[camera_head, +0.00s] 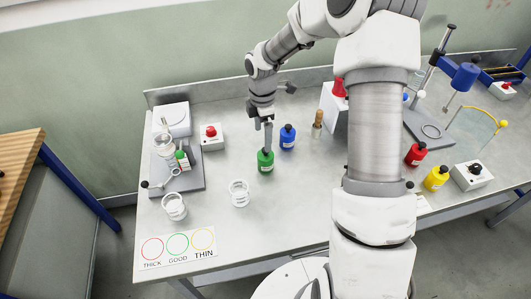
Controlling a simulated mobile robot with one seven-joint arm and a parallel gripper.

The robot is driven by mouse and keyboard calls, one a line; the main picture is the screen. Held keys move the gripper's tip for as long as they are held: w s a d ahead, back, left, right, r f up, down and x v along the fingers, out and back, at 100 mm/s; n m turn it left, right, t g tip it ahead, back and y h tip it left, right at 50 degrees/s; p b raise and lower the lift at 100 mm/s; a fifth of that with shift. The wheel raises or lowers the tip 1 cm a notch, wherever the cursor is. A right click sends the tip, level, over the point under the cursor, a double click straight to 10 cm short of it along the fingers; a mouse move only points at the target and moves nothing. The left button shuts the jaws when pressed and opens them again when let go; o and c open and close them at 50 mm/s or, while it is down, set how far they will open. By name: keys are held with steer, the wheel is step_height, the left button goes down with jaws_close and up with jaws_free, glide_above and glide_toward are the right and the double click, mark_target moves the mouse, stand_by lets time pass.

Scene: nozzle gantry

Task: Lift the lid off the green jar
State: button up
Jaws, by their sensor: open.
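The green jar (265,166) stands upright on the grey bench, left of my arm's column, with a white label on its front. My gripper (267,146) points straight down over the top of the jar, its fingers at lid height. The fingers hide most of the lid, so I cannot tell whether they touch it. The gripper is open.
A blue jar (288,137) stands close behind the green one on the right. A clear beaker (239,193) is in front. A red-button box (212,137) and a stand (180,178) are left. A red jar (415,154) and yellow jar (436,178) are right.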

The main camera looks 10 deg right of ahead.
steer(key=shift+w+d+f+p, duration=0.1)
steer(key=shift+d+f+p, duration=0.05)
steer(key=shift+f, duration=1.15)
steer(key=shift+d+f+p, duration=0.1)
steer(key=shift+d+f, duration=0.05)
steer(key=shift+f, duration=1.1)
steer(key=shift+w+d+f+p, duration=0.1)
steer(key=shift+d+f+p, duration=0.05)
steer(key=shift+f, duration=1.15)
steer(key=c, duration=1.4)
